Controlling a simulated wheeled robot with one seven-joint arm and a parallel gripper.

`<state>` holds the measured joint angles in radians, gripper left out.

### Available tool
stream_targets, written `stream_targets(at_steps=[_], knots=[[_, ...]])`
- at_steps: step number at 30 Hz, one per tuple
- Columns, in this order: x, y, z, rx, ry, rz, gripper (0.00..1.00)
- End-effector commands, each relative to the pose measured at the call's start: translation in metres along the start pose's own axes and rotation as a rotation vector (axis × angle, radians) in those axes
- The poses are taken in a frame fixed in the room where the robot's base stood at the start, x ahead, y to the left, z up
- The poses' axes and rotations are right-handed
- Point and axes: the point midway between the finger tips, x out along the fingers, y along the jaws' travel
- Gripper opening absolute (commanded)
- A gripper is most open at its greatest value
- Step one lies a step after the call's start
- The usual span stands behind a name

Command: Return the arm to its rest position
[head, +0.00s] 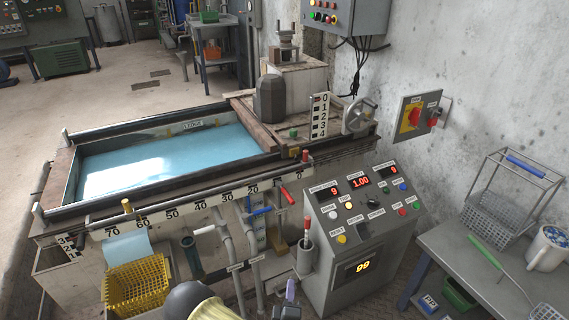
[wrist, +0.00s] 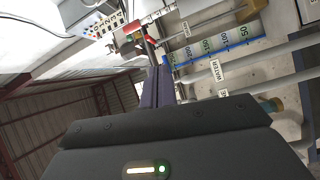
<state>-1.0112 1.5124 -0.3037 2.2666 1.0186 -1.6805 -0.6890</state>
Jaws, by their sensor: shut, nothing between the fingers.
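My gripper (head: 290,291) shows only partly at the bottom edge of the head view, in front of the tank's pipes and left of the grey control box (head: 356,235). In the wrist view my gripper (wrist: 159,86) has its two dark purple fingers together, with nothing between them. The fingers point towards a pipe and a red handle (wrist: 131,27) beyond them. I cannot tell the gap to these from the picture. Most of my arm is outside the head view.
A tank of blue liquid (head: 165,160) with a scale along its front fills the left. A yellow basket (head: 137,285) hangs on its front. Pipes with red (head: 287,195) and blue handles stick out. A side table (head: 460,250) with a wire basket (head: 510,200) stands right.

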Motion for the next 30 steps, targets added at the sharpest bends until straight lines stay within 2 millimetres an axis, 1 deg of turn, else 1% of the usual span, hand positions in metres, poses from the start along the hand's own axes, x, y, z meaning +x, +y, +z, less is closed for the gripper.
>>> stream_targets(at_steps=[8,12,17,23,26,30], knots=[[0.023,0.005,0.017,0.218,-0.2,-0.154,0.0],[0.034,0.01,0.027,0.391,-0.34,-0.275,0.0],[0.039,0.021,0.033,0.584,-0.479,-0.411,0.0],[0.038,0.047,0.035,0.794,-0.618,-0.571,0.0],[0.033,0.064,0.036,0.882,-0.675,-0.647,0.0],[0.023,0.093,0.038,0.984,-0.744,-0.744,0.0]])
